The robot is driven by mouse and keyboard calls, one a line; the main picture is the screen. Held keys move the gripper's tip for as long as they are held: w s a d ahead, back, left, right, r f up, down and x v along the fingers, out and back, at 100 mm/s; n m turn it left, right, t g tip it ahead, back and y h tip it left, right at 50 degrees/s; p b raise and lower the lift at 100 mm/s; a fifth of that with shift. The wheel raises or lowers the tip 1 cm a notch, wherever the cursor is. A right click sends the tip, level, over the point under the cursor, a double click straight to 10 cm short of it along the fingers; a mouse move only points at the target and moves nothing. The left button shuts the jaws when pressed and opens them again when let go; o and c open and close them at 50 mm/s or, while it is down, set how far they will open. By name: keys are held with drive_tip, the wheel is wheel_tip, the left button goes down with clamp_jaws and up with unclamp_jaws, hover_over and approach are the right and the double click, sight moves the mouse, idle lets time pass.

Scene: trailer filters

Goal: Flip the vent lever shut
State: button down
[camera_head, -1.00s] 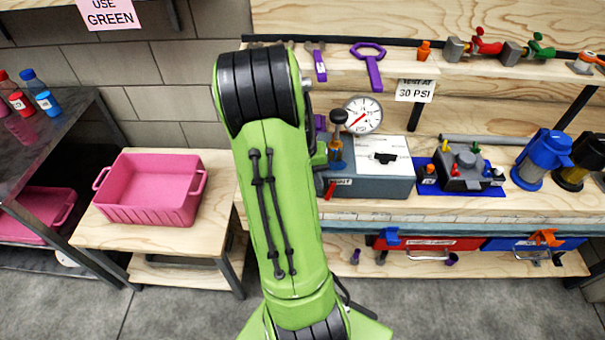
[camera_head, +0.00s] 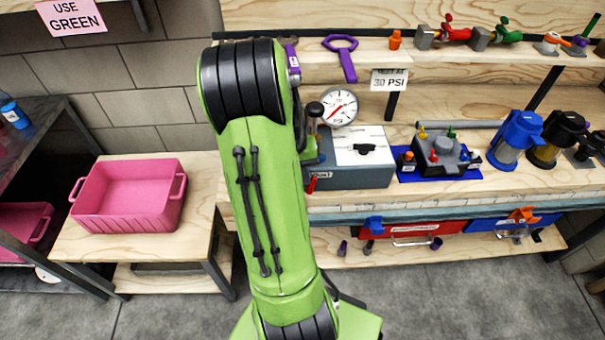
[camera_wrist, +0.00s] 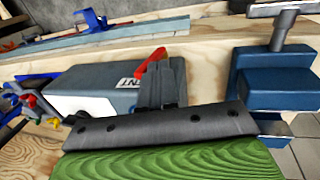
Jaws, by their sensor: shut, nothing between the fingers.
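The red vent lever (camera_head: 311,184) is on the left front of the grey box (camera_head: 350,174) on the bench. In the wrist view the lever (camera_wrist: 150,64) stands up at a slant just beyond my gripper (camera_wrist: 160,85), beside a label ending in "NT" (camera_wrist: 131,82). My gripper is shut and empty, its fingertips close to the lever; I cannot tell whether they touch it. In the head view my green arm hides my gripper.
A dial gauge (camera_head: 338,107) stands behind the box. A blue block with a grey handle (camera_wrist: 280,75) is close on the right in the wrist view. A valve unit on a blue mat (camera_head: 440,155) sits right of the box. A pink tray (camera_head: 128,224) is on the left table.

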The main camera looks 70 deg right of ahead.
sight(316, 177)
drive_tip(key=shift+s+d, duration=0.1)
drive_tip(key=shift+s, duration=0.05)
drive_tip(key=t, duration=0.1)
drive_tip(key=s+t+y, duration=0.1)
drive_tip(key=s+d+t+y, duration=0.1)
drive_tip(key=shift+s+d+r+t, duration=0.1)
drive_tip(key=shift+s+t, duration=0.15)
drive_tip(key=shift+t, duration=0.15)
drive_tip(key=s+t+p, duration=0.1)
drive_tip(key=s+d+f+t+y+p, duration=0.1)
drive_tip(key=s+f+t, duration=0.1)
drive_tip(key=shift+s+d+f+t+y+p, duration=0.15)
drive_tip(key=shift+d+t+y+p, duration=0.15)
drive_tip(key=shift+d+y+p, duration=0.1)
drive_tip(key=shift+w+a+f, duration=0.2)
drive_tip(key=shift+w+a, duration=0.15)
drive_tip(key=shift+w, duration=0.35)
